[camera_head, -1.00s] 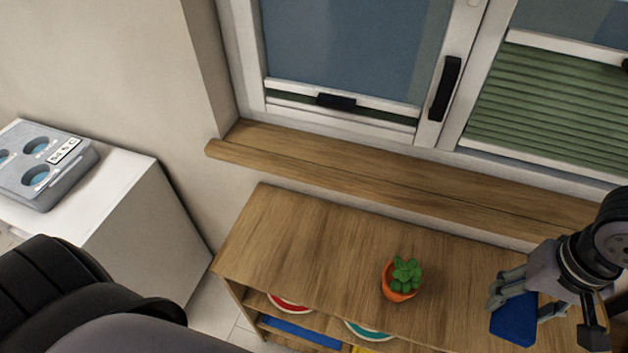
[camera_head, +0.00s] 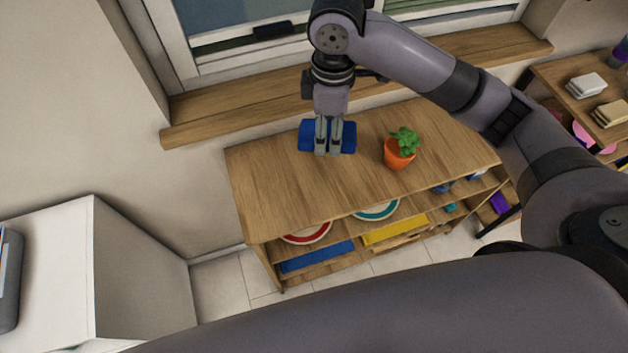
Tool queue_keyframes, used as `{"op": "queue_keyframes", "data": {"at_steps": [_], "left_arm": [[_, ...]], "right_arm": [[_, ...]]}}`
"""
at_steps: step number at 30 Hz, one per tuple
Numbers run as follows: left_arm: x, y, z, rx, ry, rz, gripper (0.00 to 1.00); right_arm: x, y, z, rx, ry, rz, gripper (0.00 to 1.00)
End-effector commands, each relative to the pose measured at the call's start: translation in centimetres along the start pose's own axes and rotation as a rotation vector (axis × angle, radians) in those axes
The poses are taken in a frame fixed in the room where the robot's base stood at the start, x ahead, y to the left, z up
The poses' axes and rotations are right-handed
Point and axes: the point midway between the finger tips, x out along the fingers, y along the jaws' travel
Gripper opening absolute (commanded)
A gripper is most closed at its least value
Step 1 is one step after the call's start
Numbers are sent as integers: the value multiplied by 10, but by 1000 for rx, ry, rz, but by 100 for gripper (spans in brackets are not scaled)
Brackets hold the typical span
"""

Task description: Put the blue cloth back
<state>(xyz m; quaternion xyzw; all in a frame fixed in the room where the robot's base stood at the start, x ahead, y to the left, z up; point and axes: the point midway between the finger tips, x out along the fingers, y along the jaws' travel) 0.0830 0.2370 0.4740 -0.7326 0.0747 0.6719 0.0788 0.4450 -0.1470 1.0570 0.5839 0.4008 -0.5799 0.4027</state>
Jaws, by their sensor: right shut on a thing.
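The blue cloth (camera_head: 308,137) is a small dark blue folded piece. It shows on both sides of the fingers of my right gripper (camera_head: 328,150), which is shut on it. The gripper points down over the back part of the wooden shelf unit's top (camera_head: 270,185), left of the potted plant. I cannot tell whether the cloth touches the top. My left gripper is not in view.
A green plant in an orange pot (camera_head: 400,153) stands on the top, right of the gripper. The window sill (camera_head: 225,112) runs behind. The top's left part is clear. A white cabinet (camera_head: 60,260) stands at left, and another shelf with folded cloths (camera_head: 586,85) at right.

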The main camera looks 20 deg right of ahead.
Motion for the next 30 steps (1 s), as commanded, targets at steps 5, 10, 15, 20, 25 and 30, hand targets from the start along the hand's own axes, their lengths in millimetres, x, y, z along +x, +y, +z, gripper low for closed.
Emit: {"op": "queue_keyframes", "data": {"at_steps": [5, 10, 15, 20, 25, 30], "left_arm": [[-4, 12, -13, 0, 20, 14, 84], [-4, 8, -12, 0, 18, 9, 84], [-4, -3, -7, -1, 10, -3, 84], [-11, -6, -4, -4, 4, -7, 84], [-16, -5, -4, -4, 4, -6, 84], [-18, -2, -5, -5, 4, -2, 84]], "right_arm": [[-2, 7, -15, -275, -3, -3, 22], [2, 9, -19, -387, -6, -7, 22], [35, 8, -19, -398, -9, -12, 22], [78, 8, -18, -398, -10, -11, 22], [121, 8, -18, -397, -10, -9, 22], [149, 8, -18, -398, -7, -6, 22]]}}
